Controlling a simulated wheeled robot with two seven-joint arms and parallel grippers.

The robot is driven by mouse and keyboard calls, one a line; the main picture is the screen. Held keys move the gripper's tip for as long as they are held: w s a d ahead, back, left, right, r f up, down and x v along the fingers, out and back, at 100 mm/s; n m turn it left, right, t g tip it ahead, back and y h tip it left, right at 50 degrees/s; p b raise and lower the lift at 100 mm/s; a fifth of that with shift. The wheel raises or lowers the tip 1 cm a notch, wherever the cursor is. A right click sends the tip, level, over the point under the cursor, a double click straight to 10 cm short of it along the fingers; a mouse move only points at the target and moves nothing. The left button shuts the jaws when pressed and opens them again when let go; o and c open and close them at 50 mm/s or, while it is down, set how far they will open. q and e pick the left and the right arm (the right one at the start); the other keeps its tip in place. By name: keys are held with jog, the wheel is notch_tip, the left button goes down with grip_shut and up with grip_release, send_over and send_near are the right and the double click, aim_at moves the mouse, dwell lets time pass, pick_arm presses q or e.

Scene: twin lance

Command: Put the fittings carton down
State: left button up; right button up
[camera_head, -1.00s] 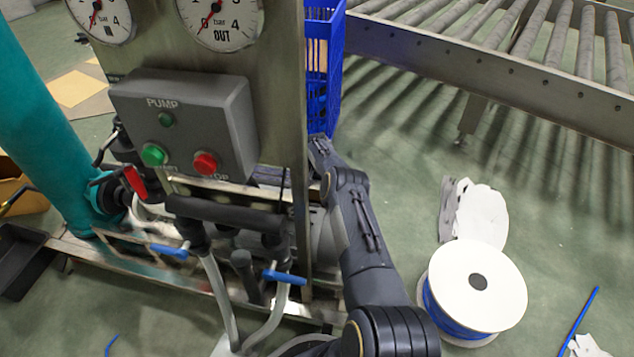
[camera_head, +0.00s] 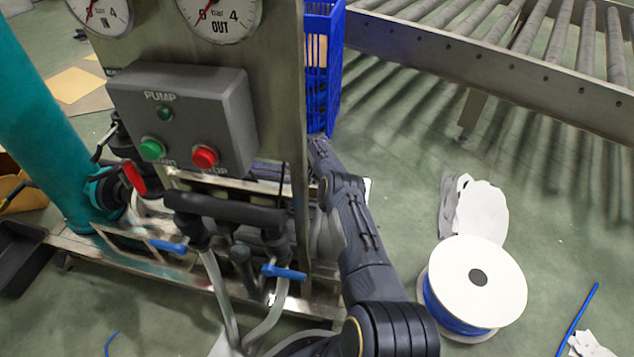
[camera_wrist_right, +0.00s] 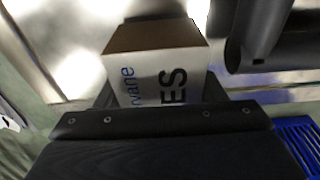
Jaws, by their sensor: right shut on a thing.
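The fittings carton (camera_wrist_right: 160,75) is a white and brown box with blue and black lettering, seen in the right wrist view. My right gripper (camera_wrist_right: 158,105) is shut on it, with the carton standing out beyond the dark gripper body. In the head view the carton and the right gripper are hidden behind the pump panel's metal post; only my dark right arm shows, reaching up behind it. Bright metal surfaces lie around the carton in the wrist view. I cannot tell whether the carton touches anything beneath it. My left gripper is not in view.
The pump control box (camera_head: 183,118) and steel panel stand close to my right arm. A blue crate (camera_head: 322,75) stands behind the panel. A roller conveyor (camera_head: 500,65) is at the upper right. A white cable reel (camera_head: 474,287) and paper scraps (camera_head: 478,210) lie on the floor.

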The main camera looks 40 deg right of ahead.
jog(key=shift+f, duration=0.1)
jog(key=o, duration=1.3)
jog(key=shift+o, duration=0.2)
jog(key=r+p, duration=0.6)
jog(key=shift+s+a+r, duration=0.2)
jog(key=shift+a+r, duration=0.1)
jog(key=shift+r, duration=0.1)
jog(key=shift+s+r, duration=0.1)
jog(key=shift+r, duration=0.35)
